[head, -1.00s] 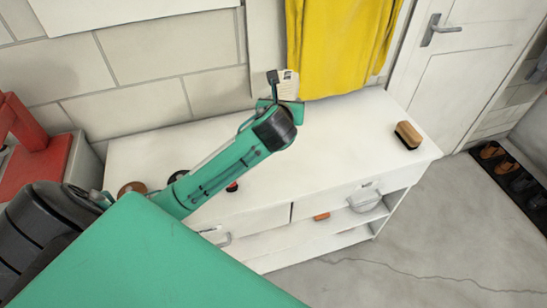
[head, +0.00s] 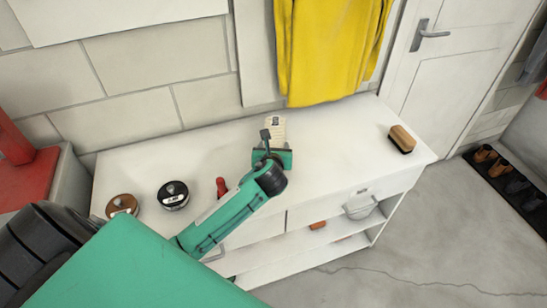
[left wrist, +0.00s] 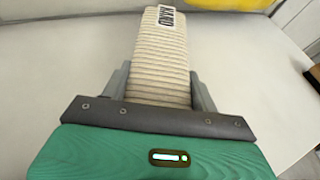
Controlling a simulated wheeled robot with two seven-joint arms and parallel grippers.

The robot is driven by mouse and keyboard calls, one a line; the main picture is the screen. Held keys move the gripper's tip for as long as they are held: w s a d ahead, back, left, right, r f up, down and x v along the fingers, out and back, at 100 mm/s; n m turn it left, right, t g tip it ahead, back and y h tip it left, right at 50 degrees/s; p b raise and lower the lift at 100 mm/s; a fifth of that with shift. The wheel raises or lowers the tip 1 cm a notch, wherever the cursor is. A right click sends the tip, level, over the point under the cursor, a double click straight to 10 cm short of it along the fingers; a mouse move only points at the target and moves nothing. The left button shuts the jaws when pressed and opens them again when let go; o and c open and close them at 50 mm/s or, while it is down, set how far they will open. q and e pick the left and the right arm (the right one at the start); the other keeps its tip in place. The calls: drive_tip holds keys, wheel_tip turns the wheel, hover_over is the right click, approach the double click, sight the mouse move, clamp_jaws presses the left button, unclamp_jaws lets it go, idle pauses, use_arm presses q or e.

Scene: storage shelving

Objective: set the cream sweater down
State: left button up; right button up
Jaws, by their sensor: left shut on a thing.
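In the head view the sweater (head: 275,125) shows just beyond my left gripper (head: 271,148), over the back part of the white cabinet top (head: 330,145). I cannot tell whether it touches the top. My right gripper is not in view.
A wooden brush (head: 402,139) stands at the right end of the top. Two round tins, one brown (head: 123,204) and one black (head: 173,195), and a small red object (head: 221,187) are at the left. A yellow garment (head: 330,50) hangs behind. The top between gripper and brush is clear.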

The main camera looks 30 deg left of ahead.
use_arm(q)
drive_tip(key=shift+f, duration=0.45)
wheel_tip(320, 180, down, 3)
drive_tip(key=shift+r, duration=0.2)
drive_tip(key=shift+f, duration=0.45)
drive_tip(key=o, duration=1)
drive_tip(key=shift+c, duration=0.2)
drive_tip(key=shift+o, duration=0.9)
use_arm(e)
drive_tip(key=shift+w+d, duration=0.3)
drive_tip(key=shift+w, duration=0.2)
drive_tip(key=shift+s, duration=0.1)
